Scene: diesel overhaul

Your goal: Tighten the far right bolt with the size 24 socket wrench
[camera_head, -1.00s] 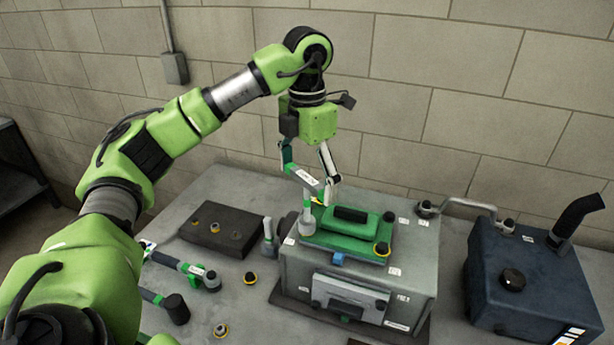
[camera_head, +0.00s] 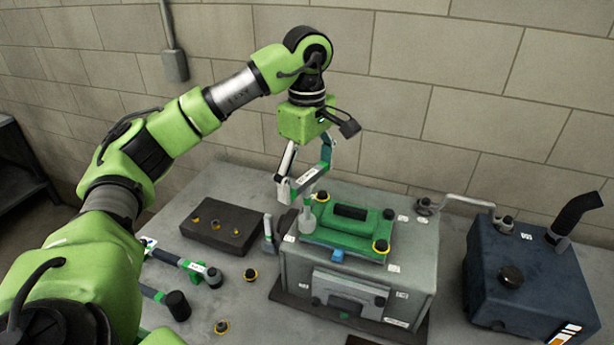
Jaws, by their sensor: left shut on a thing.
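The green cover (camera_head: 345,238) lies on top of the grey engine block (camera_head: 300,262). Its far right bolt (camera_head: 389,215), near right bolt (camera_head: 381,246) and far left bolt (camera_head: 322,197) show dark heads, some with yellow rings. My left gripper (camera_head: 303,182) is shut on a socket wrench (camera_head: 308,177) with a grey and green body, above the cover's left side. The wrench's grey socket end (camera_head: 307,219) points down at the cover's near left corner and hides what is under it. I cannot read the wrench's size. My right gripper is not in view.
Other socket wrenches (camera_head: 170,258) lie at the left of the table (camera_head: 265,315). A dark block (camera_head: 222,227) holds several bolts, and loose bolts lie nearby. A blue tank (camera_head: 530,275) with a black pipe stands at the right. A wall is behind.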

